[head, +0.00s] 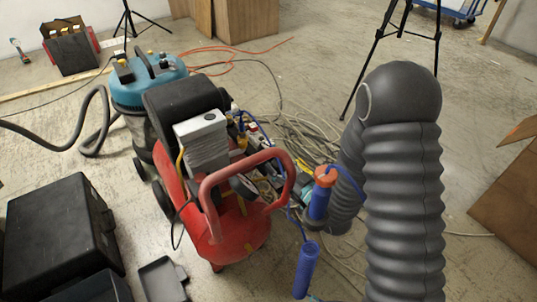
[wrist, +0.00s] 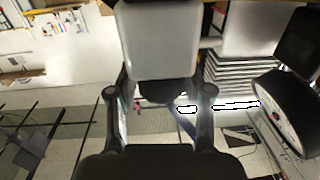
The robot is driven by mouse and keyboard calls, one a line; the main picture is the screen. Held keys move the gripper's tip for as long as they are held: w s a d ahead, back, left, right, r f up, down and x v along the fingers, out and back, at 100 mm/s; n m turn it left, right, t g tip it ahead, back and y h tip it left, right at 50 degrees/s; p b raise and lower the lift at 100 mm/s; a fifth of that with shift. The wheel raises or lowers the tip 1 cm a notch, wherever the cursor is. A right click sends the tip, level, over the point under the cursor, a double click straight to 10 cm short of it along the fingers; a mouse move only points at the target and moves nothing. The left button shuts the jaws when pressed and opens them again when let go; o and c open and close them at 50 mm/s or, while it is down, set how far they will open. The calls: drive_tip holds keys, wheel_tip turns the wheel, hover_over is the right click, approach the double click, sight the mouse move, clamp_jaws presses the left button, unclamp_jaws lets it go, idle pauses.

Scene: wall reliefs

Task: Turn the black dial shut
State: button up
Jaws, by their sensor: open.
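In the wrist view, my gripper (wrist: 160,84) has its two dark fingers spread apart. A pale grey rounded block (wrist: 160,40) shows between and beyond the fingertips. A dark shape (wrist: 158,92) lies below that block, between the fingers. I cannot tell whether this is the black dial, or whether either finger touches anything. A round gauge (wrist: 286,112) with a black rim and a pale face stands to the right of the fingers. In the head view, my grey ribbed arm fills the right side, and my gripper is hidden. I make out no black dial there.
A red compressor (head: 240,238) stands mid-floor, with a teal vacuum (head: 147,76) behind it. A black case (head: 58,238) lies at the left. Hoses and cables (head: 300,130) are strewn on the floor. A tripod (head: 375,52) stands behind my arm.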

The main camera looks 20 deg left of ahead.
drive_tip(key=shift+p+x, duration=0.35)
drive_tip(key=shift+x, duration=1.05)
drive_tip(key=shift+a, duration=0.1)
drive_tip(key=c, duration=0.9)
